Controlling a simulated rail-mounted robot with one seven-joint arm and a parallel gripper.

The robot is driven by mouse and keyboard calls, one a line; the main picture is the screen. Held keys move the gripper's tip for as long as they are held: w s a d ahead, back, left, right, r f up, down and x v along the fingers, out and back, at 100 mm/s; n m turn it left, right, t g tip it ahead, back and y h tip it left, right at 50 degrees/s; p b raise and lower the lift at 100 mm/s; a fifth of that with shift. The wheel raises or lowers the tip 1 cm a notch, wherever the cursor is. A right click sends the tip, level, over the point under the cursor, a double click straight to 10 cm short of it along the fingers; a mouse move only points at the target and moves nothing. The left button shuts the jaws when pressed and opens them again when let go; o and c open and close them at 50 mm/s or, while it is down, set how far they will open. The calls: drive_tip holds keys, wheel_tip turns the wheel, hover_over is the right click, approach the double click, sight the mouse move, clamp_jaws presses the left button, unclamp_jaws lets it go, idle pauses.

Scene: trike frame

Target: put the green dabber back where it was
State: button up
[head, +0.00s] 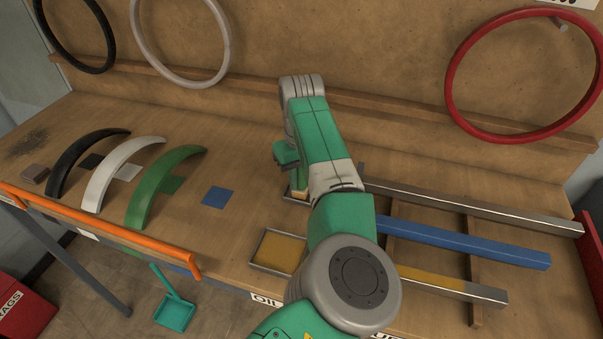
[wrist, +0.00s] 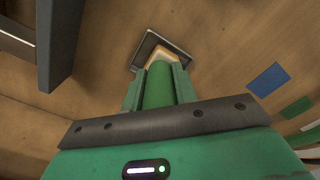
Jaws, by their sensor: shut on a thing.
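The green dabber (wrist: 159,86) is held between the two fingers of my gripper (wrist: 160,88) in the wrist view. Its green handle points away from the palm, and a pale orange-and-white head shows at its far end. That head is over or in a small grey-rimmed tray (wrist: 146,46); I cannot tell whether it touches the bottom. In the head view the small tray (head: 290,196) shows just left of my arm, partly hidden, with my gripper (head: 293,178) above it. The fingers and handle are mostly hidden there.
A larger tray with a yellow-brown bottom (head: 279,250) is nearer the front edge, by an OIL label. Steel, blue and part-yellow bars (head: 465,245) lie to the right.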

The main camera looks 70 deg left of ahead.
drive_tip(key=o, duration=1)
drive_tip(key=shift+f, duration=0.1)
wheel_tip(320, 180, up, 12)
drive_tip(key=shift+r+b, duration=0.15)
drive_tip(key=shift+b, duration=0.55)
